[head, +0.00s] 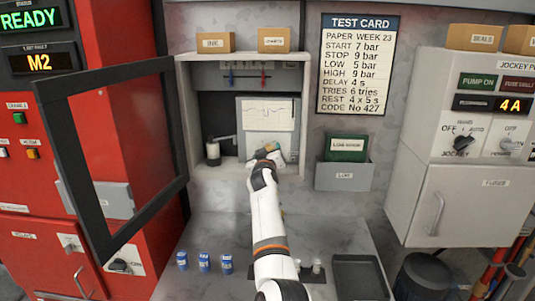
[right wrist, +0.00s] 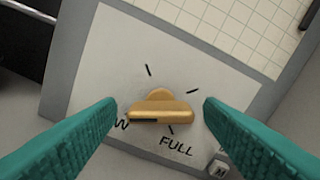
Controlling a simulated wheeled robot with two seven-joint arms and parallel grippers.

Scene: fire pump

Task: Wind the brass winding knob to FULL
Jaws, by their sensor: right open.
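The brass winding knob (right wrist: 161,108) sits on a pale plate (right wrist: 115,65) inside the open recorder cabinet. Its bar lies nearly level in the right wrist view, with a dark mark on its left half, near a partly hidden label ending in "W". The word FULL (right wrist: 176,147) is printed below and right of the knob. My right gripper (right wrist: 160,112) is open, with one teal finger on each side of the knob and gaps between. In the head view my right gripper (head: 267,161) reaches into the cabinet and largely covers the knob. My left gripper is out of view.
The cabinet's dark-framed door (head: 110,150) stands open to the left. A paper chart (head: 265,113) hangs above the knob. Blue small jars (head: 204,262) and a dark tray (head: 358,277) are on the counter.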

